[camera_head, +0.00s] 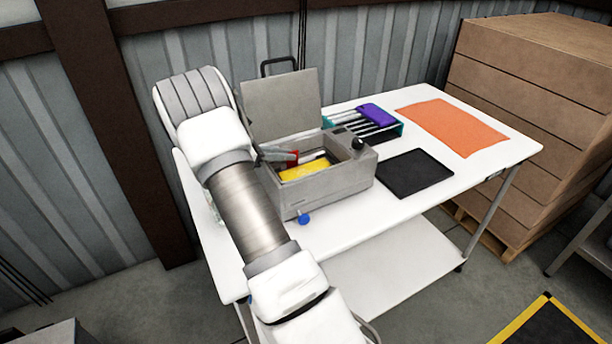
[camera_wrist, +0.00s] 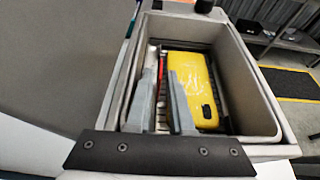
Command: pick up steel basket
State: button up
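The steel basket appears to be the wire-barred one inside the grey open-topped box; its bars (camera_wrist: 222,95) show beside a yellow slab in the wrist view. The yellow slab (camera_wrist: 193,88) lies in it, with a thin red piece (camera_wrist: 162,65) to its left. In the wrist view my gripper (camera_wrist: 163,85) reaches into the box, left of the yellow slab. Its two grey fingers stand close together with a narrow gap. Whether a bar or rim of the basket is held in that gap is not clear. My arm hides part of the box in the head view.
The grey box (camera_head: 330,187) stands on a white table (camera_head: 335,232), its lid (camera_head: 280,105) raised behind. A rack with a purple piece (camera_head: 377,115), a black mat (camera_head: 415,173) and an orange mat (camera_head: 455,127) lie right. Stacked cartons (camera_head: 520,90) stand beyond the table.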

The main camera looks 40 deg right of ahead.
jog(key=shift+c, duration=0.3)
grip_shut()
dwell(1.1)
